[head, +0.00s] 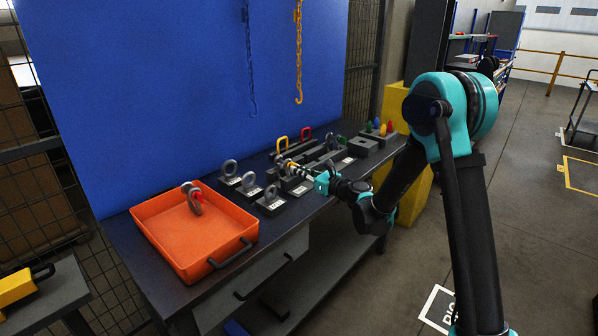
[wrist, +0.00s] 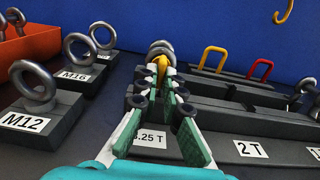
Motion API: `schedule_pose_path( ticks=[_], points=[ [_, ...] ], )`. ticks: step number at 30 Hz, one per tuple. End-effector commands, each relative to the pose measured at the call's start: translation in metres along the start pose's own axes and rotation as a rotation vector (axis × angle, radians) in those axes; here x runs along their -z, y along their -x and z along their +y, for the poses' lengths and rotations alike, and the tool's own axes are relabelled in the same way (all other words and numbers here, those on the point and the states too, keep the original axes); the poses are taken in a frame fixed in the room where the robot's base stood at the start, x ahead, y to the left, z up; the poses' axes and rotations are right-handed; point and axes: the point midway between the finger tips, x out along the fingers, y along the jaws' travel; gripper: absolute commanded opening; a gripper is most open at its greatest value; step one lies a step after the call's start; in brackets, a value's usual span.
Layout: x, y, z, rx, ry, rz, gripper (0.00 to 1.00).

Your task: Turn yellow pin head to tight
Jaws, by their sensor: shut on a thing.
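The yellow pin head (wrist: 161,66) shows between my fingertips in the wrist view, in front of a grey metal ring or shackle (wrist: 160,46). My gripper (wrist: 160,78) is shut on the yellow pin head, with its fingers reaching over a dark block whose label (wrist: 148,139) reads about ".25 T", partly covered. In the head view my gripper (head: 300,170) is at the front of the row of dark blocks, and the pin head is too small to make out well. How far the pin is turned cannot be told.
Eye bolts on blocks, among them M12 (wrist: 38,88) and M16 (wrist: 83,62), stand close on the left. A yellow bow (wrist: 213,58) and a red bow (wrist: 262,68) stand on the right. An orange tray (head: 165,240) holds a shackle with a red part. Chains hang before a blue panel.

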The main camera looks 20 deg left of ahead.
Motion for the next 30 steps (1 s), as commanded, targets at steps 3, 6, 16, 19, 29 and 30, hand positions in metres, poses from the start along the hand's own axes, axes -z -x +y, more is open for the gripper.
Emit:
schedule_pose_path(
  ticks=[3,6,16,19,29,30],
  points=[
    [0.001,0.0,0.0,-0.001,0.001,0.001,0.18],
    [0.0,0.0,0.0,-0.001,0.001,0.001,0.28],
    [0.0,0.003,0.0,0.0,0.001,0.0,0.28],
    [0.0,0.013,0.0,0.001,0.001,0.0,0.28],
    [0.0,0.078,-0.001,0.003,0.001,0.0,0.28],
    [0.0,0.085,-0.001,0.003,0.001,0.0,0.28]
  ],
)
